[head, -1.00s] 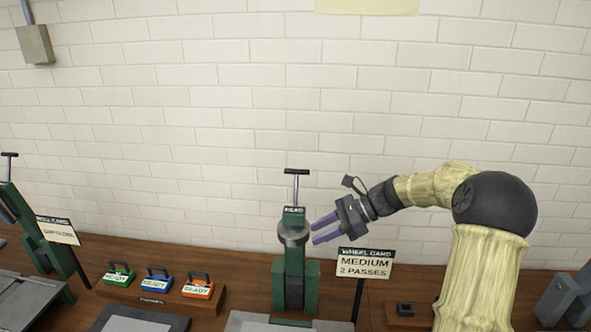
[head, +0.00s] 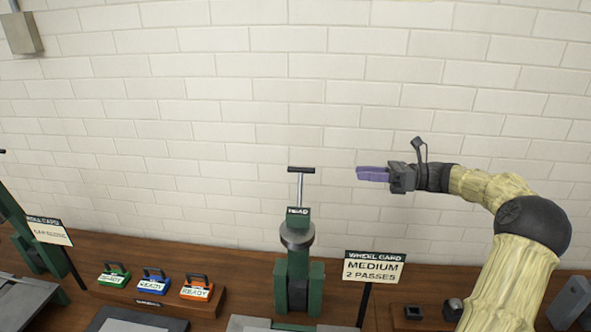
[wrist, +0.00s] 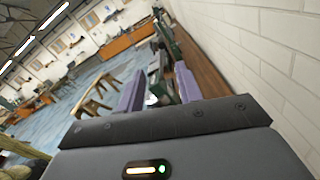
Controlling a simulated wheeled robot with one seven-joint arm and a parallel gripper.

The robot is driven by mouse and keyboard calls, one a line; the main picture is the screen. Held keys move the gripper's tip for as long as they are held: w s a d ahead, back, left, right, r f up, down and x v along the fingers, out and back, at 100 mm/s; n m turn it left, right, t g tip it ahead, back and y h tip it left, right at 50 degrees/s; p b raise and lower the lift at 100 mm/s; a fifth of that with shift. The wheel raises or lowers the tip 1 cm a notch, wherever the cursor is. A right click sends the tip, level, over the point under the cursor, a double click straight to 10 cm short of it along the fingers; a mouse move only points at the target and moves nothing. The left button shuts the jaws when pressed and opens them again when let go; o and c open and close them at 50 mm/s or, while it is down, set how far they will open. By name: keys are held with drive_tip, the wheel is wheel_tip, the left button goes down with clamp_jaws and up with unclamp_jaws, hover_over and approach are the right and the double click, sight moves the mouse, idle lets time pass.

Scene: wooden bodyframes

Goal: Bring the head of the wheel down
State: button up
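The wheel machine is a green upright stand (head: 298,270) on the bench in the head view. Its head (head: 297,235) is a grey round part under a green plate labelled HEAD. A T-shaped handle (head: 301,170) with a dark crossbar rises on a thin metal rod above it. My gripper (head: 360,173) is to the right of the handle at about its height in the picture, apart from it. In the wrist view its two purple fingers (wrist: 160,75) are spread with nothing between them. The head's underside is hard to make out.
A wheel card sign (head: 375,268) reading MEDIUM 2 PASSES stands right of the machine. Green, blue and orange READY blocks (head: 154,281) sit on a wooden stand at left. A roll card sign (head: 50,231) is farther left. A white brick wall (head: 200,110) stands behind the bench.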

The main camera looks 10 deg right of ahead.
sight(299, 169)
drive_tip(key=p+x, duration=0.4)
drive_tip(key=x, duration=1.2)
drive_tip(key=shift+w+a+p, duration=0.1)
drive_tip(key=shift+w+p, duration=0.1)
drive_tip(key=shift+p, duration=0.1)
drive_tip(key=shift+w+a, duration=0.1)
drive_tip(key=shift+a, duration=0.45)
drive_tip(key=shift+w+d, duration=0.1)
clamp_jaws()
